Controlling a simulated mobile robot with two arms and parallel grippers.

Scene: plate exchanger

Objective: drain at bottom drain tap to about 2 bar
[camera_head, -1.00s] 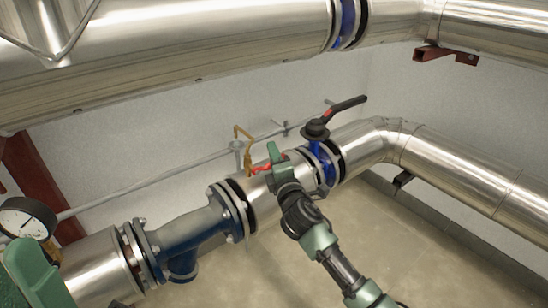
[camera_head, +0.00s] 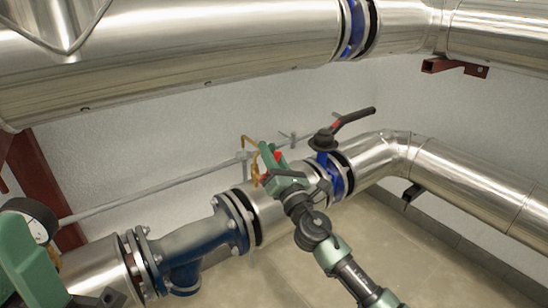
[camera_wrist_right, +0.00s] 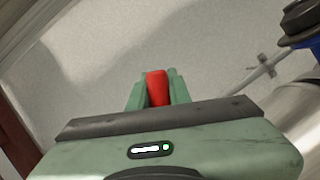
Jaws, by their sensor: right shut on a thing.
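My right gripper (camera_head: 272,160) is at a small brass drain tap (camera_head: 250,148) on top of the lower silver pipe. In the right wrist view its green fingers (camera_wrist_right: 158,90) are shut on the tap's red handle (camera_wrist_right: 157,88). Most of the tap is hidden behind the gripper in the head view. A round white pressure gauge (camera_head: 37,231) is at the left edge, partly covered by my green left arm part (camera_head: 28,258); its reading cannot be made out. The fingertips of my left gripper do not show clearly.
A black-handled valve (camera_head: 352,119) with a blue body stands right of my right gripper. A blue strainer (camera_head: 190,258) sits on the lower pipe. A large silver pipe (camera_head: 180,60) runs above. A thin grey pipe (camera_head: 150,190) runs along the wall.

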